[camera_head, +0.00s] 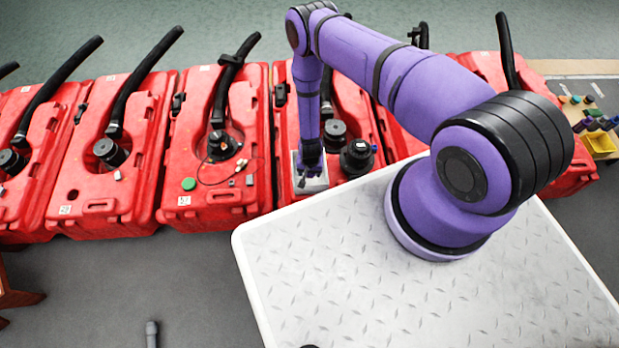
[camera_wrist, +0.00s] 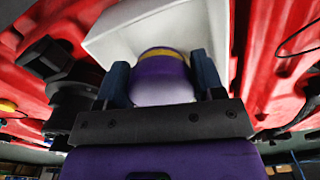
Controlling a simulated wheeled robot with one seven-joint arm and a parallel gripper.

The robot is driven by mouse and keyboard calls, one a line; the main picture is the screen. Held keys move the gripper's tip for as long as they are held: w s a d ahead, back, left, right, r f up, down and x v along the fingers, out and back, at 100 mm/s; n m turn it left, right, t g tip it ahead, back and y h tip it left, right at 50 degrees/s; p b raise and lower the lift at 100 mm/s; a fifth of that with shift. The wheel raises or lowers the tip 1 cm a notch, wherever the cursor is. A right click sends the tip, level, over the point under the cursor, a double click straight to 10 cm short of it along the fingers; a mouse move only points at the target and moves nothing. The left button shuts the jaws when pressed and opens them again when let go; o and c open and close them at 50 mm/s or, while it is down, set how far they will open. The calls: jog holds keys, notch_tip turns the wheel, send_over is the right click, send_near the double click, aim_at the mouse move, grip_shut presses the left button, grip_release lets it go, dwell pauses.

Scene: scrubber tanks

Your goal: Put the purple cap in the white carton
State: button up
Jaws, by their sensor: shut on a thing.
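My gripper (camera_head: 310,168) points down at the white carton (camera_head: 316,187), which sits on top of a red tank. In the wrist view my gripper (camera_wrist: 160,78) is shut on the purple cap (camera_wrist: 162,84), held between its two dark fingers. A yellow band shows at the cap's far edge. The white carton (camera_wrist: 200,22) lies just beyond the cap in that view. The cap cannot be made out in the head view. I cannot tell how far the cap is inside the carton or whether it touches it.
Several red tanks (camera_head: 115,180) stand in a row with black hoses. A black fitting (camera_head: 357,157) rises close to the right of the carton. A green cap (camera_head: 188,184) lies on the tank to the left. A yellow tray (camera_head: 600,146) is at far right.

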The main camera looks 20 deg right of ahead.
aim_at(310, 181)
jog(key=shift+f, duration=4.4)
jog(key=shift+f, duration=0.15)
jog(key=o, duration=0.9)
notch_tip(310, 181, up, 12)
jog(key=shift+r, duration=0.15)
